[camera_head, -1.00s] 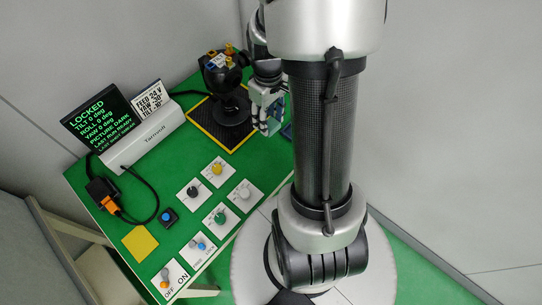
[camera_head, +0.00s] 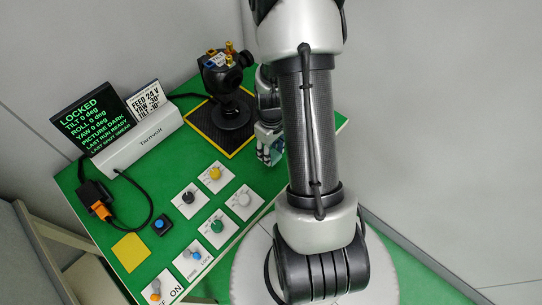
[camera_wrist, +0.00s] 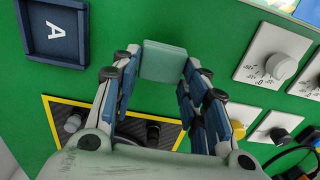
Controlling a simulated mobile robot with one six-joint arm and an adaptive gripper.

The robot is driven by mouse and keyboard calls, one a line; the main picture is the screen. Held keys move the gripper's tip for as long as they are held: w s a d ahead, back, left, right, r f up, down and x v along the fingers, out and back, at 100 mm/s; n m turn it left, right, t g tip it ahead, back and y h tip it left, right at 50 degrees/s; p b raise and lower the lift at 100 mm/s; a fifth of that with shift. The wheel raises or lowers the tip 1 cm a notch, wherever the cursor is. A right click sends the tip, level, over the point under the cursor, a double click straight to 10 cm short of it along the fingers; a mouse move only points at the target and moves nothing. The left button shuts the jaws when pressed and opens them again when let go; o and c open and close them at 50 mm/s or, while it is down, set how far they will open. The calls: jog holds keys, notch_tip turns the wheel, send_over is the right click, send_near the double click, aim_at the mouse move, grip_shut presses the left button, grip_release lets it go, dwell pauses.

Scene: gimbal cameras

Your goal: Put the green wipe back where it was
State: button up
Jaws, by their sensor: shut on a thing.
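The green wipe (camera_wrist: 164,62) is a pale green folded pad in the wrist view. My gripper (camera_wrist: 163,72) is shut on it, with the wipe between the two fingertips. Green table top shows around it; its height above the table is hard to tell. In the head view my gripper (camera_head: 268,150) is over the table's right part, partly behind my arm, and the wipe cannot be made out there. A dark blue square tray (camera_wrist: 33,50) marked A lies on the table, upper left of the wipe in the wrist view. It looks empty.
A black gimbal camera (camera_head: 228,85) stands on a yellow-edged dark mat (camera_head: 205,132), close to my gripper. Several white knob panels (camera_head: 243,200) lie toward the front. A display unit (camera_head: 140,140), a yellow square (camera_head: 130,252) and cables are at left.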

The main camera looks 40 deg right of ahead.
notch_tip(320, 180, down, 3)
jog(key=shift+f+b, duration=0.1)
jog(key=shift+b, duration=0.35)
jog(key=shift+c, duration=0.3)
jog(key=o, duration=1)
jog(key=w+a+r+t+p, duration=0.1)
jog(key=a+r+p, duration=0.15)
jog(key=r, duration=0.85)
jog(key=w+a+r+p, duration=0.1)
jog(key=a+r+p, duration=0.15)
jog(key=r, duration=0.85)
jog(key=s+a+r+m+t, duration=0.1)
jog(key=s+a+r+t, duration=0.2)
jog(key=s+a+r, duration=0.9)
jog(key=a+r+b, duration=0.1)
jog(key=a+r, duration=0.2)
jog(key=shift+t, duration=0.3)
jog(key=shift+w+a, duration=0.1)
